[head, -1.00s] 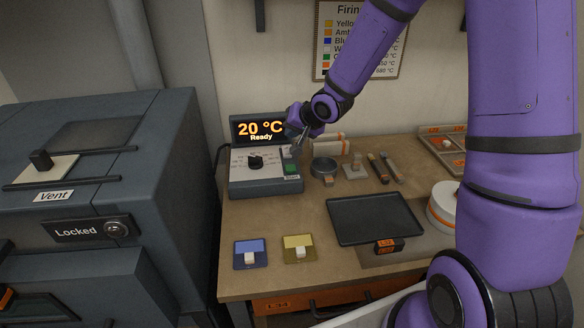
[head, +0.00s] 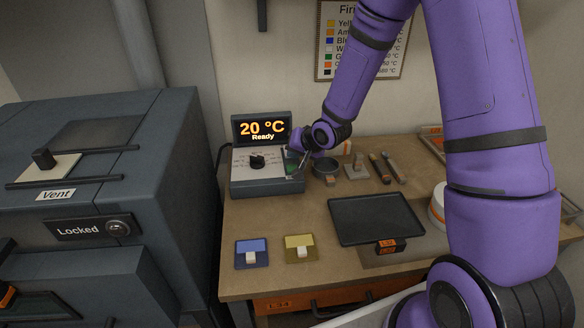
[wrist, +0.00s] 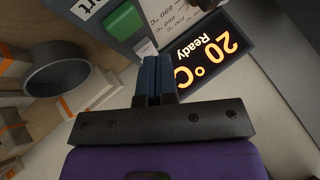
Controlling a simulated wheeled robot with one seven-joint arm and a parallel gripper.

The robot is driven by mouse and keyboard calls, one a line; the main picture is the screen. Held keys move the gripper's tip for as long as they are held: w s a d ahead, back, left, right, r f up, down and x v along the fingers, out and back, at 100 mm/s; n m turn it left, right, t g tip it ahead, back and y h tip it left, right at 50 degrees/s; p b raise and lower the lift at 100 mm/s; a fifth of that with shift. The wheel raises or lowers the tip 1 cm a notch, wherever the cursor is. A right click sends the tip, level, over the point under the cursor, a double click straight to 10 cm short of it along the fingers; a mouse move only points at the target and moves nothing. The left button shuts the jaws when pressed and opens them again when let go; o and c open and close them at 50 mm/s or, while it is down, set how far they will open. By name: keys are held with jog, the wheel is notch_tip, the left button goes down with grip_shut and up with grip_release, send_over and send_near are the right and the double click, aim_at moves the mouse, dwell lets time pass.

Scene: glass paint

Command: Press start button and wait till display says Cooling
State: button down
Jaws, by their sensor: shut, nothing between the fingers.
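The controller box (head: 250,186) stands at the back left of the bench with a black dial (head: 257,161). Its display (head: 262,128) reads "20 °C Ready", and the display also shows in the wrist view (wrist: 210,48). The green start button (wrist: 122,20) is on the panel, with a partly cut-off label ending in "rt" beside it. My gripper (wrist: 154,62) is shut and empty, its tips pointing toward the panel, close to the green button but not visibly on it. In the head view my gripper (head: 297,168) hides most of the button.
A grey kiln (head: 150,200) marked "Locked" and "Vent" stands at the left. A dark ring (head: 325,167) and small tools lie right of the box. A black tray (head: 375,219) and blue (head: 251,258) and yellow (head: 299,254) sample tiles lie in front.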

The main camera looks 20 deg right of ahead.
aim_at(294, 167)
jog(key=shift+f, duration=0.85)
jog(key=shift+f, duration=0.15)
dwell(1.4)
jog(key=shift+f, duration=0.25)
jog(key=shift+f, duration=0.4)
dwell(0.8)
jog(key=shift+r, duration=0.85)
jog(key=shift+r, duration=2.5)
